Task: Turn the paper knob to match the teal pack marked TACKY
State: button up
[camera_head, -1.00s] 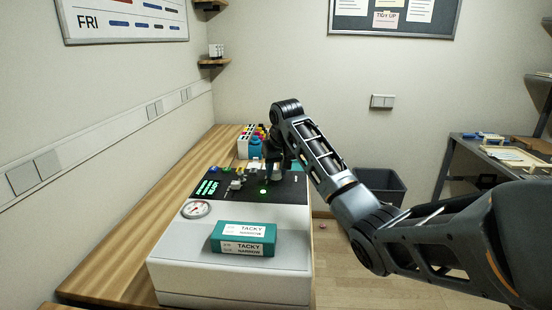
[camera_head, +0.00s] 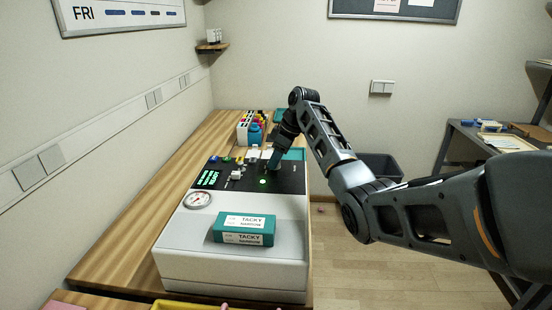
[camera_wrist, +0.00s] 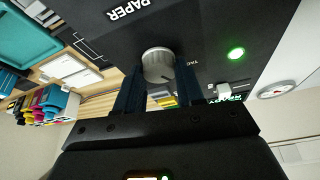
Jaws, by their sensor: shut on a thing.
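The teal pack marked TACKY (camera_head: 242,230) lies on the pale top of the press (camera_head: 185,248), in front of its black panel. The paper knob (camera_wrist: 158,63) is a round grey knob on that panel, beside the printed word PAPER in the wrist view; part of the word TACKY shows near its edge. My gripper (camera_wrist: 158,76) is shut on the knob, with one dark finger on each side. In the head view my gripper (camera_head: 274,160) is over the back right of the panel and hides the knob.
A green light (camera_wrist: 236,54) glows on the panel. A round gauge (camera_head: 197,200) sits at the panel's left front. A rack of coloured bottles (camera_head: 250,128) stands behind the press. A dark bin (camera_head: 385,167) is on the floor to the right.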

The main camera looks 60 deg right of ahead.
jog(key=shift+n+g+y+b, duration=0.4)
jog(key=shift+n+y+b, duration=0.4)
jog(key=shift+n, duration=1.4)
jog(key=o, duration=1)
jog(key=shift+o, duration=0.2)
jog(key=shift+d+r, duration=0.1)
jog(key=shift+r, duration=0.05)
jog(key=b+v, duration=0.1)
jog(key=v, duration=0.6)
jog(key=shift+r, duration=0.25)
jog(key=shift+d, duration=0.15)
